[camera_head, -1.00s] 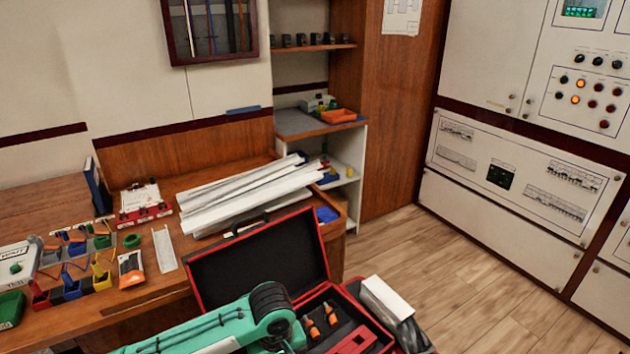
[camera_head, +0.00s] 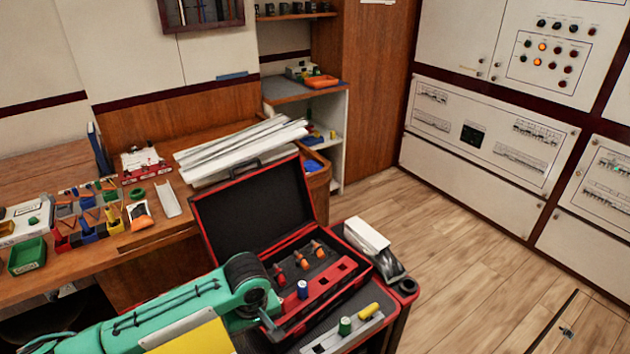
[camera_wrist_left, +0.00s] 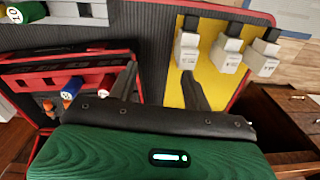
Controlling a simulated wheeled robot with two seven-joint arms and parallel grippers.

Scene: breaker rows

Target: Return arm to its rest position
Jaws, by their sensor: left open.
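My left arm (camera_head: 165,310) comes in from the lower left in the head view and bends at a dark joint. The left gripper (camera_head: 268,325) shows only in part below that joint, in front of the open toolbox (camera_head: 243,215). In the left wrist view the two dark fingers of the left gripper (camera_wrist_left: 160,88) stand apart, with nothing between them. Behind the fingers lie a yellow panel (camera_wrist_left: 172,50) with white breakers (camera_wrist_left: 228,52) and a red tool insert (camera_wrist_left: 50,82). My right gripper is in neither view.
The workbench (camera_head: 160,232) with bins and white trunking (camera_head: 240,150) is at the left. A white box (camera_head: 366,234) sits right of the toolbox. The wooden floor (camera_head: 440,235) to the right is mostly clear.

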